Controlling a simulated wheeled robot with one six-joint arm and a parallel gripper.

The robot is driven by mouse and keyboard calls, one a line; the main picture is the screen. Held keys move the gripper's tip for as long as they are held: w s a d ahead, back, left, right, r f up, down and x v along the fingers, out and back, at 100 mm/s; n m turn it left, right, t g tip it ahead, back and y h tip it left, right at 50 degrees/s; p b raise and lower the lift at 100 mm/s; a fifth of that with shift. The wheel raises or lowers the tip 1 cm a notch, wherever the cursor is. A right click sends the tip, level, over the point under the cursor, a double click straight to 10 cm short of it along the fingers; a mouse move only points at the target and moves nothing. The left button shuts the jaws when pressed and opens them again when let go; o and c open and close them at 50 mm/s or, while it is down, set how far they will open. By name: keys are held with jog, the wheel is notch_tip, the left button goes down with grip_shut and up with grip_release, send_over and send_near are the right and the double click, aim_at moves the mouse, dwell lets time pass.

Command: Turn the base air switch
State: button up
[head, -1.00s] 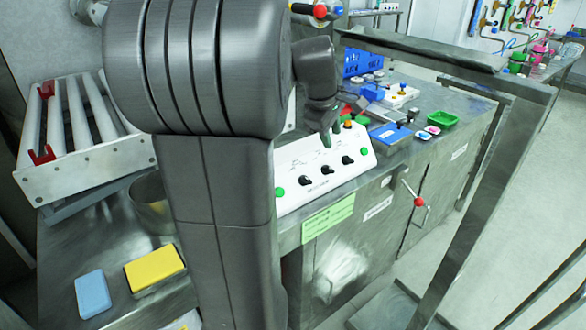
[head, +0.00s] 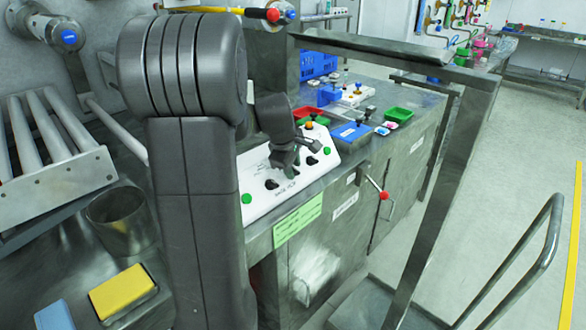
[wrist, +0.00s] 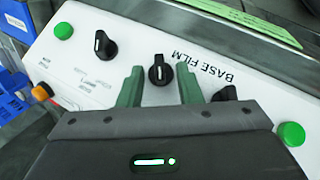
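A white control panel (head: 262,208) carries a row of black rotary knobs, with a green button near its lower end. In the wrist view the panel (wrist: 200,35) fills the upper part. The middle black knob (wrist: 160,72) lies between my gripper's two green fingers. My gripper (wrist: 159,82) is open, with a finger on either side of that knob; contact cannot be told. Another knob (wrist: 97,43) is at upper left; a third (wrist: 225,93) is partly hidden behind the right finger. "BASE FILM" is printed near the middle knob. In the head view my gripper (head: 286,166) is over the panel and hides part of the knob row.
Green buttons (wrist: 63,31) and an orange button (wrist: 42,91) sit on the panel. A blue box (head: 350,133) and green tray (head: 398,114) are beyond it. A red-knobbed lever (head: 384,195) projects from the cabinet front. A metal post and rail stand at right.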

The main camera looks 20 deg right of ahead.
jog(key=shift+d+f, duration=0.1)
jog(key=shift+f, duration=0.2)
jog(key=c, duration=0.6)
